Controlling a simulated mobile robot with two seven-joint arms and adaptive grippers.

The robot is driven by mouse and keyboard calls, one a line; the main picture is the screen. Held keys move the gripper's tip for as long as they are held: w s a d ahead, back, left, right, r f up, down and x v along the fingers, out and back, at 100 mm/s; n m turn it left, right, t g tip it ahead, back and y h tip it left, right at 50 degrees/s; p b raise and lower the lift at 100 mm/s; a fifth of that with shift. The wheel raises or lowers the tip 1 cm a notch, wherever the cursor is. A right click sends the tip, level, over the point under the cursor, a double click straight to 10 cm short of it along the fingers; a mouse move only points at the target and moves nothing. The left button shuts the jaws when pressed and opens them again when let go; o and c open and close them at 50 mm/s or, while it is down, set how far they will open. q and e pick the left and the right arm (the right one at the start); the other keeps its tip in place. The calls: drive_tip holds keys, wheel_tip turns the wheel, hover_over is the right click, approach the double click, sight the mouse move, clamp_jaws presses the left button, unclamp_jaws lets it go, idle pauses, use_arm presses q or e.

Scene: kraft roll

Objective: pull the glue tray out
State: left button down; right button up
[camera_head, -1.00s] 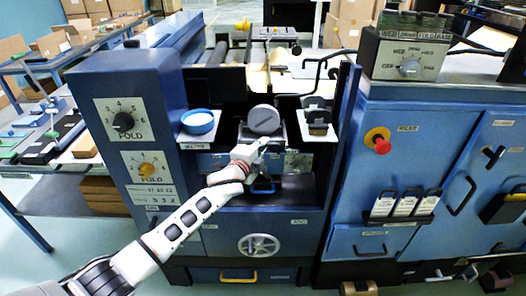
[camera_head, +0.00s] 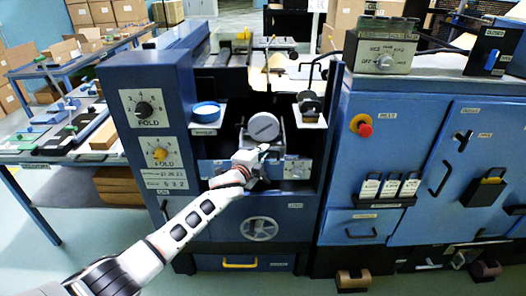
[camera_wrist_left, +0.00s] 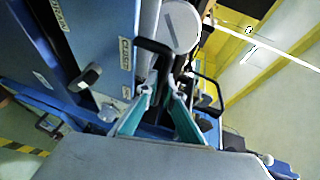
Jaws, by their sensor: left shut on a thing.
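The glue tray (camera_head: 293,171) appears to be the blue-fronted unit in the middle bay of the blue machine, with a grey roller (camera_head: 264,127) above its front. It stands forward of the side ledges in the head view. My left gripper (camera_head: 251,163) reaches it from the lower left and is shut at its front; the exact grip spot is hidden by the gripper. In the left wrist view, the green-lined fingers (camera_wrist_left: 160,108) converge beside black handles (camera_wrist_left: 154,47), with the round roller end (camera_wrist_left: 181,27) beyond. My right gripper is not in view.
A blue dish (camera_head: 206,112) sits on the ledge left of the bay, and a dark item (camera_head: 309,101) on the right ledge. A red button (camera_head: 363,127) is on the right cabinet. Floor in front is partly clear.

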use_arm(q)
drive_tip(key=shift+s, duration=0.4)
drive_tip(key=c, duration=2.2)
unclamp_jaws()
drive_tip(key=shift+o, duration=0.2)
drive_tip(key=v, duration=1.2)
drive_tip(key=s+a+f+n+g+y, duration=0.1)
drive_tip(key=s+a+f+n, duration=0.1)
drive_tip(key=s+f+n, duration=0.4)
drive_tip(key=s+a+f+n+g, duration=0.1)
drive_tip(key=s+a+f+n, duration=0.2)
drive_tip(key=s+f, duration=0.65)
drive_tip(key=s+a+f+n+g+y, duration=0.1)
drive_tip(key=s+a+f+n, duration=0.3)
drive_tip(key=s, duration=0.5)
drive_tip(key=s+a+f+n+g+y, duration=0.1)
drive_tip(key=s+a+f+n, duration=0.3)
drive_tip(key=s+a+f, duration=0.3)
drive_tip(key=s, duration=0.3)
drive_tip(key=shift+s+f, duration=0.2)
drive_tip(key=shift+f, duration=0.05)
